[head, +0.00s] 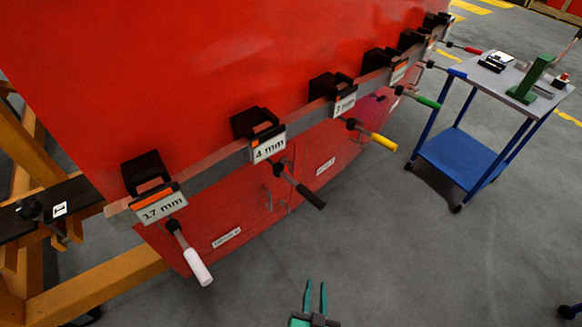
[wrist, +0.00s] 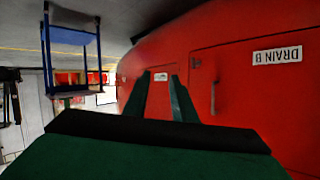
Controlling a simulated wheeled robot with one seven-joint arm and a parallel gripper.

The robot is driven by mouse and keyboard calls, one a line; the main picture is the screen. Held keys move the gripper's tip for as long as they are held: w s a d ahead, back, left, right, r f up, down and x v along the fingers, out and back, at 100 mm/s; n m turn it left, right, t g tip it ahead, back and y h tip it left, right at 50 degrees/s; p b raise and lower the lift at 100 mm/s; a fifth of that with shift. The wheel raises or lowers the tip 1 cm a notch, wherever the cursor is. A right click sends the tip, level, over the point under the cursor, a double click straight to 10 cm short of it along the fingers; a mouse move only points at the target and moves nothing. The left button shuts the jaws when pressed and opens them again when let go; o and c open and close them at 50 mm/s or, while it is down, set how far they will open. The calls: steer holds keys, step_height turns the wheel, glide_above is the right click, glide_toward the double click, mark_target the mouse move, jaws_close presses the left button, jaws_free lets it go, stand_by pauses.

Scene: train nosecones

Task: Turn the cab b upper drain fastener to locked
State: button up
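My gripper (head: 315,285) is at the bottom of the head view, its two green fingers apart with nothing between them. In the wrist view the fingers (wrist: 160,76) point toward the red nosecone (wrist: 225,30). A panel there carries an upside-down label, DRAIN B (wrist: 277,55). A small dark handle-like part (wrist: 214,97) and a small round mark (wrist: 197,63) lie near that panel's edge, right of the fingers and apart from them. I cannot tell which is the upper drain fastener, or its locked state. In the head view the nosecone (head: 200,60) shows small labels low down.
A blue cart (head: 465,160) stands at right. Yellow framing (head: 90,290) is at left. Grey floor around my gripper is clear.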

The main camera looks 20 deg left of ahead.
steer(key=w+a+r+n+y, duration=0.1)
steer(key=w+a+y, duration=0.1)
steer(key=w, duration=0.3)
steer(key=w+a+r+n+y, duration=0.1)
steer(key=w+r+y, duration=0.1)
steer(key=w, duration=0.3)
steer(key=n+g+y, duration=0.4)
steer(key=n+y, duration=0.4)
steer(key=n, duration=0.1)
glide_toward(292, 169)
steer(key=shift+t, duration=0.3)
steer(key=x, duration=1)
steer(key=shift+f, duration=0.25)
steer(key=shift+w+a, duration=0.2)
steer(key=shift+w, duration=0.15)
steer(key=shift+a, duration=0.15)
steer(key=shift+s+a, duration=0.1)
jaws_close()
